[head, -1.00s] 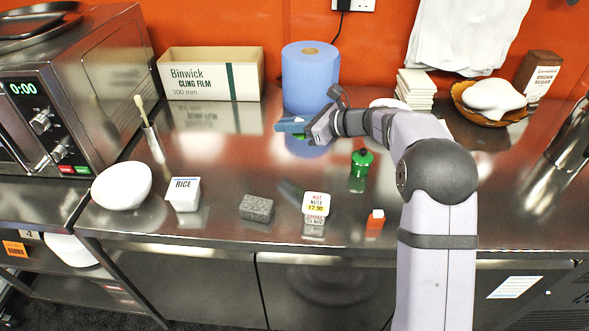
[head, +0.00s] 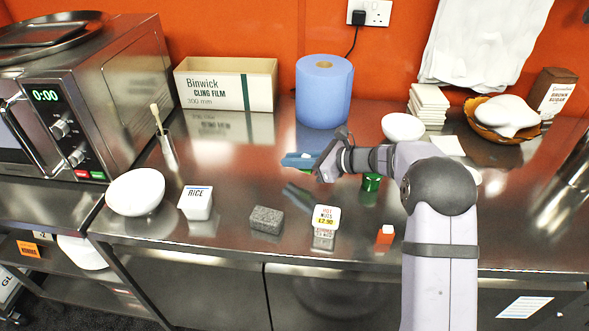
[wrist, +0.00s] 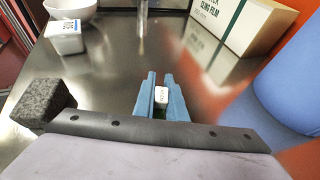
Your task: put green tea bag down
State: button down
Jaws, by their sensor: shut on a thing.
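My gripper (head: 300,160) is over the middle of the steel counter, in front of the blue paper roll. Its blue fingers also show in the wrist view (wrist: 161,92). They are shut on the green tea bag (wrist: 161,97), whose white tag shows between them with a little green below it. In the head view only a sliver of green shows under the fingers. The gap between the tea bag and the counter (head: 250,180) is too small to tell.
The blue roll (head: 324,92) and cling film box (head: 226,84) stand behind. A grey stone block (head: 266,220), rice tub (head: 196,202), hot nuts tub (head: 326,217) and small orange bottle (head: 385,235) line the front. A green bottle (head: 371,183) is beside my arm. Counter left of my gripper is clear.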

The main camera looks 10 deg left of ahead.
aim_at(294, 177)
jog(key=shift+f+p, duration=0.35)
jog(key=shift+f, duration=1.5)
jog(key=shift+f+b, duration=0.25)
jog(key=shift+b, duration=0.1)
jog(key=c, duration=1.8)
grip_release()
jog(key=shift+r+p, duration=0.2)
jog(key=shift+p, duration=0.1)
jog(key=shift+d+r, duration=0.1)
jog(key=shift+d, duration=0.05)
jog(key=b+v, duration=0.2)
jog(key=v, duration=0.9)
jog(key=shift+s+d, duration=0.25)
